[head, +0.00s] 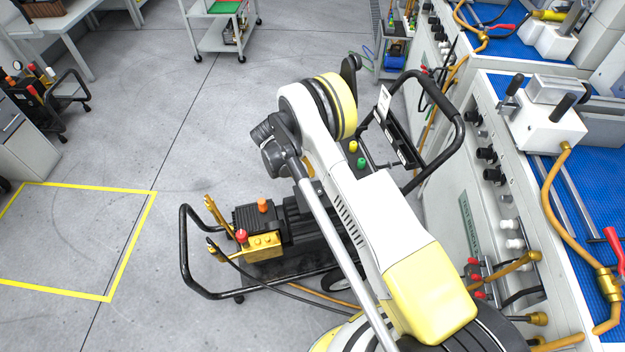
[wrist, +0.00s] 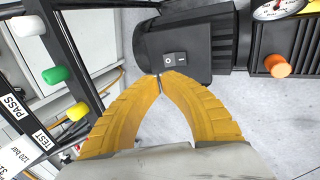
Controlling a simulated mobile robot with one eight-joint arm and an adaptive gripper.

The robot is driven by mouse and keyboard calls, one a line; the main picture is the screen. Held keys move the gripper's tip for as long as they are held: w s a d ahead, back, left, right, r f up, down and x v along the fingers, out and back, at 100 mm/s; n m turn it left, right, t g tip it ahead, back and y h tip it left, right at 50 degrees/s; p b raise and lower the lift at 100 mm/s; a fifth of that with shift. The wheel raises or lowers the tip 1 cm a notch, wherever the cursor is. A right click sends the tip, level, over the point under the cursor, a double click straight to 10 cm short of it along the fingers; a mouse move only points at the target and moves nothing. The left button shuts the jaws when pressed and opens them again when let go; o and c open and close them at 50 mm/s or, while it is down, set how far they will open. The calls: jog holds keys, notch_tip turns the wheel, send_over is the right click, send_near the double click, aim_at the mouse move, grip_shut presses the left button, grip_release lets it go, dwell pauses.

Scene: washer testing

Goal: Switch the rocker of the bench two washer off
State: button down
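The washer (head: 285,225) is a black motor and pump unit with a brass block, on a wheeled cart with black tube handles, partly behind my arm in the head view. In the wrist view its black motor housing (wrist: 200,32) carries a small grey rocker (wrist: 175,58) with marks on its two halves. Which half is pressed in is too small to tell. My gripper (wrist: 160,77) has yellow ribbed fingers with their tips together and nothing visible between them. The tips appear just below the rocker's left side; I cannot tell whether they touch the housing. The gripper is not discernible in the head view.
White, green and yellow knobs (wrist: 55,74) and a PASS/TEST panel lie left in the wrist view. An orange knob (wrist: 277,66) and gauge (wrist: 278,8) are at right. The test bench (head: 470,190) borders the cart's right. Open floor (head: 150,130) lies left.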

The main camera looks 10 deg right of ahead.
aim_at(324, 194)
jog(key=b+x, duration=0.5)
jog(key=x, duration=0.7)
jog(key=shift+d+f, duration=0.1)
jog(key=shift+f, duration=0.05)
jog(key=shift+d, duration=0.1)
jog(key=y, duration=0.1)
jog(key=d+f+y, duration=0.1)
jog(key=y, duration=0.1)
jog(key=shift+a+f, duration=0.1)
jog(key=shift+a, duration=0.15)
jog(key=shift+v, duration=0.8)
jog(key=shift+d, duration=0.2)
jog(key=d+p+v, duration=0.1)
jog(key=p+v, duration=0.2)
jog(key=v, duration=0.4)
jog(key=d+p+v, duration=0.2)
jog(key=v, duration=0.4)
jog(key=shift+a+r+p, duration=0.4)
jog(key=shift+a+r, duration=0.1)
jog(key=shift+r, duration=0.15)
